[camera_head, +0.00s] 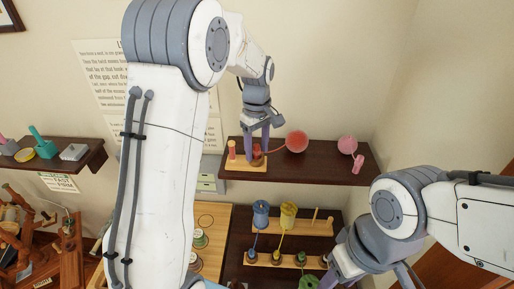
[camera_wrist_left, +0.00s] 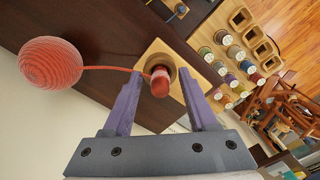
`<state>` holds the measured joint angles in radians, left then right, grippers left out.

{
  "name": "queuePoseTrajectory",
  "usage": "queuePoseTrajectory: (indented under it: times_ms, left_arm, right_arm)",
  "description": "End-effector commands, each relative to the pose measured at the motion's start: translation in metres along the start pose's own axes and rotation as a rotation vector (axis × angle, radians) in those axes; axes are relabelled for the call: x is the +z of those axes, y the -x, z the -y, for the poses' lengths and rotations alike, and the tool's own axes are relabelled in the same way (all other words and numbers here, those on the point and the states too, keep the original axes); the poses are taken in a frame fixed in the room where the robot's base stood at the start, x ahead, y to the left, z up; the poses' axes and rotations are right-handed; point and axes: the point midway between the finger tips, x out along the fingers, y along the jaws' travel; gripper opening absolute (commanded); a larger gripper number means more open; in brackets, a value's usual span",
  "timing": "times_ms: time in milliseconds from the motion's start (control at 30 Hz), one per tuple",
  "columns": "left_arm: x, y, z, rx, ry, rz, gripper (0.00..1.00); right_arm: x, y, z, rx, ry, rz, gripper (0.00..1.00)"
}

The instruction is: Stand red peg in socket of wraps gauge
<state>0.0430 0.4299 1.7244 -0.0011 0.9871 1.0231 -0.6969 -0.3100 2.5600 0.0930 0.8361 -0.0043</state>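The wraps gauge (camera_head: 246,165) is a pale wooden block on the dark wall shelf; it also shows in the left wrist view (camera_wrist_left: 150,48). A red peg (camera_wrist_left: 160,82) appears at the gauge's round dark socket, with a red strand running from it to a red yarn ball (camera_wrist_left: 50,63). It seems to stand in the socket, though its lower end is hidden. My left gripper (camera_head: 257,153) is over the gauge, its purple fingers open on either side of the peg with gaps. A second reddish peg (camera_head: 232,149) stands at the gauge's left end. My right gripper (camera_head: 333,272) is low at right, its fingers partly hidden.
The red yarn ball (camera_head: 297,141) rests on the shelf (camera_head: 320,170) right of the gauge. A pink ball (camera_head: 347,144) and pink peg (camera_head: 357,164) lie farther right. Shelf space between the balls is clear.

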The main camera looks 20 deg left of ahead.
Motion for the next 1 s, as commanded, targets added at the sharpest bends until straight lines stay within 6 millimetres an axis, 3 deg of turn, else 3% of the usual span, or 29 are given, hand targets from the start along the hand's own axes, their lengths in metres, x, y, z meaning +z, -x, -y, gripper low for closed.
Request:
queuePoseTrajectory:
  times_ms: [267,500,700,1000]
  left_arm:
    - [-0.001,0.017,-0.001,0.005,0.000,-0.003,0.58]
    - [-0.001,0.065,-0.001,0.005,0.000,-0.003,0.58]
    - [0.000,0.095,-0.001,0.002,0.000,-0.001,0.58]
    - [0.000,0.105,0.000,0.000,0.000,0.000,0.58]
  right_arm:
    - [0.000,-0.007,-0.001,0.000,-0.002,0.000,0.50]
    - [0.001,-0.017,-0.001,0.000,-0.004,0.000,0.50]
    - [0.001,-0.021,-0.002,0.000,-0.005,0.000,0.50]
    - [0.001,-0.021,-0.002,0.000,-0.005,0.000,0.50]
